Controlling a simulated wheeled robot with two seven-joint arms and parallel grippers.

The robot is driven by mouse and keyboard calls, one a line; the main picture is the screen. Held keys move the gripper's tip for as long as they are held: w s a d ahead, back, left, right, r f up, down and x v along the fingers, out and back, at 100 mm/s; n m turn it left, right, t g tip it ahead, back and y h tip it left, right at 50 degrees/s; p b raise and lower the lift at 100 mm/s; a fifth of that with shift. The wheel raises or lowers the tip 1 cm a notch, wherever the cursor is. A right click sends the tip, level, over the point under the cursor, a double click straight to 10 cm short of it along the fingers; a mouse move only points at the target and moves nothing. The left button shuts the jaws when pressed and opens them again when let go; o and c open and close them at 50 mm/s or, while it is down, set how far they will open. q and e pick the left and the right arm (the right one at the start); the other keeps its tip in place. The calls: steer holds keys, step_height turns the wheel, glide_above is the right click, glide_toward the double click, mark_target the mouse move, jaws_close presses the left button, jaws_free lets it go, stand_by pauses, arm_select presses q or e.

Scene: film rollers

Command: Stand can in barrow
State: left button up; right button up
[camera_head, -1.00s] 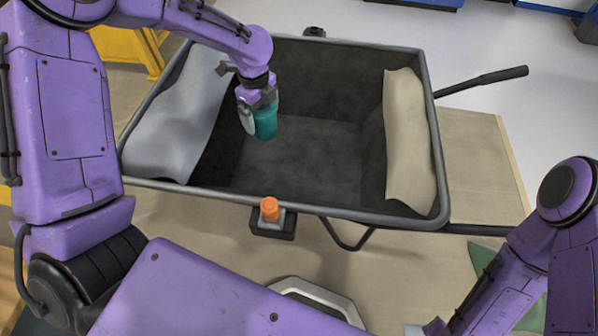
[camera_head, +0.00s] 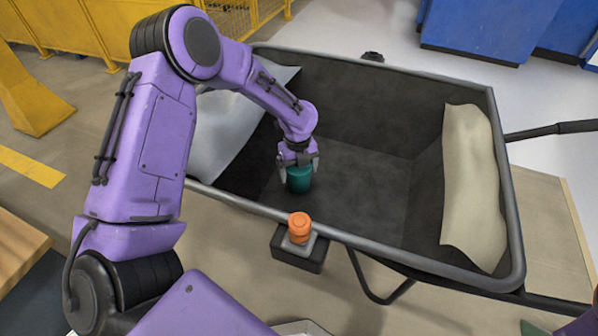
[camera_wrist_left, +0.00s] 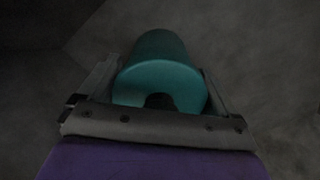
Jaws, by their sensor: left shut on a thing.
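The teal can (camera_head: 299,182) is inside the dark grey barrow (camera_head: 372,258), low down near its left part. My left gripper (camera_head: 299,170) is shut on the can from above. In the left wrist view the can (camera_wrist_left: 160,72) lies between the two fingers of the left gripper (camera_wrist_left: 158,90). The can looks about upright in the head view. I cannot tell whether its base touches the barrow floor.
A grey-white sack (camera_head: 228,125) lies at the barrow's left end and a beige sack (camera_head: 470,185) at its right end. The middle of the barrow floor is clear. Yellow fencing (camera_head: 240,20) stands behind.

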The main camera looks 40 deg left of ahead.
arm_select(q)
steer(key=shift+r, duration=0.1)
steer(key=o, duration=1)
step_height(320, 180, up, 12)
steer(key=p, duration=0.4)
steer(key=shift+f+p, duration=0.2)
steer(key=shift+p, duration=0.2)
steer(key=shift+r, duration=0.25)
